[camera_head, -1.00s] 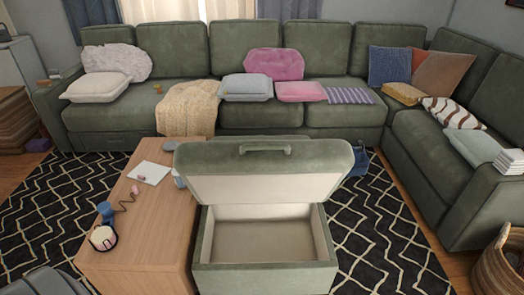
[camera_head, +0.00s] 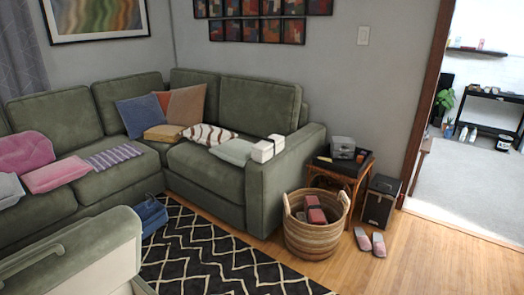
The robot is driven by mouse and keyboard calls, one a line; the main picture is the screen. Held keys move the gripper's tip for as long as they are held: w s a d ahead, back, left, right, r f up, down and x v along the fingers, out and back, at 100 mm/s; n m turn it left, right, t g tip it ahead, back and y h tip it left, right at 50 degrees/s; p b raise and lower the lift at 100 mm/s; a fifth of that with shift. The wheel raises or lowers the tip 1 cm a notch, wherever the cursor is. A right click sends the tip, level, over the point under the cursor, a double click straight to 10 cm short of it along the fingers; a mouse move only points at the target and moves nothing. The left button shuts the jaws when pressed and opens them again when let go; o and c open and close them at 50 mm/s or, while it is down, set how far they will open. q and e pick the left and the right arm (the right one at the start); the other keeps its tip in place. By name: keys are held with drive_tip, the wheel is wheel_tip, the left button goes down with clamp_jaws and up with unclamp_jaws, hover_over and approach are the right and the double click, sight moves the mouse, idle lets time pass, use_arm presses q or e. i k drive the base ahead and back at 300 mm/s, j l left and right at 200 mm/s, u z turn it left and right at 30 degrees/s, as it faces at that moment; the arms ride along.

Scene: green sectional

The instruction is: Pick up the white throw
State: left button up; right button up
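Neither of my grippers shows in the head view.
A wicker basket (camera_head: 312,240) with pinkish items stands before the sofa arm. A small side table (camera_head: 342,170) holds a grey box. A black box (camera_head: 379,202) and pink slippers (camera_head: 371,243) are on the floor. An open ottoman (camera_head: 85,255) is front left.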

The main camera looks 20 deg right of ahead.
sight(267, 148)
drive_tip(key=i+l+z, duration=0.15)
drive_tip(key=i+z, duration=0.2)
drive_tip(key=z, duration=0.15)
drive_tip(key=i+z, duration=0.45)
